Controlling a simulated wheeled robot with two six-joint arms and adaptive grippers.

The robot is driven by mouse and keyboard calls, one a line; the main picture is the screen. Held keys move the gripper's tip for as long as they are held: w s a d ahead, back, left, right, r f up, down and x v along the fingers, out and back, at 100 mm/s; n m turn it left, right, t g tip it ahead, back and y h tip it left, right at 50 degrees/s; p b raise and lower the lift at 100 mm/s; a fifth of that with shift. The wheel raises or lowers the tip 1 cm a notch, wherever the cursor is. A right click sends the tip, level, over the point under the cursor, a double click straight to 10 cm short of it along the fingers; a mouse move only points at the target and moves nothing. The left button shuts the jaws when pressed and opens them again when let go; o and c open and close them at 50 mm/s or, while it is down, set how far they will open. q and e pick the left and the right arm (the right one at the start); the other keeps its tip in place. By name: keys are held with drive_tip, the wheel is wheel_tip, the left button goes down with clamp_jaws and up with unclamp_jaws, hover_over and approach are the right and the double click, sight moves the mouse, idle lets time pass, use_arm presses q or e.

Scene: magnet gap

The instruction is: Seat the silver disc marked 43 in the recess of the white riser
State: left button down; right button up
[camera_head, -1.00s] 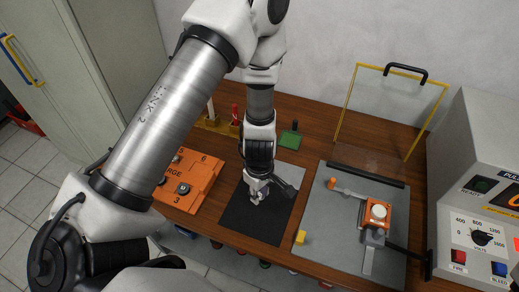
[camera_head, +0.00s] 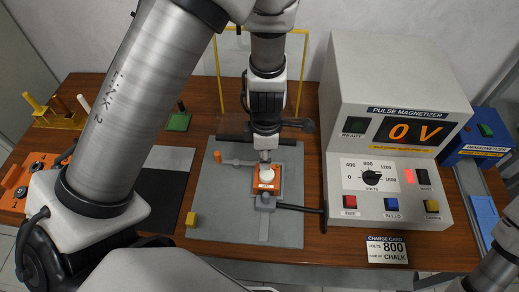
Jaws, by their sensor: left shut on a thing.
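The white riser (camera_head: 266,175) stands in an orange holder (camera_head: 257,188) on the grey plate at the centre. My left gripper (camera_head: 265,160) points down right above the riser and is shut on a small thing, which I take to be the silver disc. The fingers and the arm hide most of it, and no number can be read. I cannot tell whether the disc touches the riser. My right gripper is not in view; only part of my right arm shows at the lower right.
The pulse magnetizer (camera_head: 396,130) stands close on the right, showing 0 V. A clear yellow-framed guard (camera_head: 218,75) stands behind. A yellow block (camera_head: 191,219) is at the plate's front left.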

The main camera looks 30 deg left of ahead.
sight(267, 174)
use_arm(q)
drive_tip(key=shift+w+d+r, duration=0.15)
drive_tip(key=shift+w+d, duration=0.15)
drive_tip(key=shift+d, duration=0.2)
drive_tip(key=shift+s+a, duration=0.2)
drive_tip(key=shift+a, duration=0.1)
drive_tip(key=shift+w+d, duration=0.1)
drive_tip(key=shift+d, duration=0.05)
wheel_tip(267, 174, down, 6)
drive_tip(key=b, duration=0.4)
drive_tip(key=shift+r, duration=0.15)
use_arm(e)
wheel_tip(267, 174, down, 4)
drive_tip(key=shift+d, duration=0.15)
use_arm(q)
drive_tip(key=c, duration=0.8)
unclamp_jaws()
drive_tip(key=shift+c, duration=0.3)
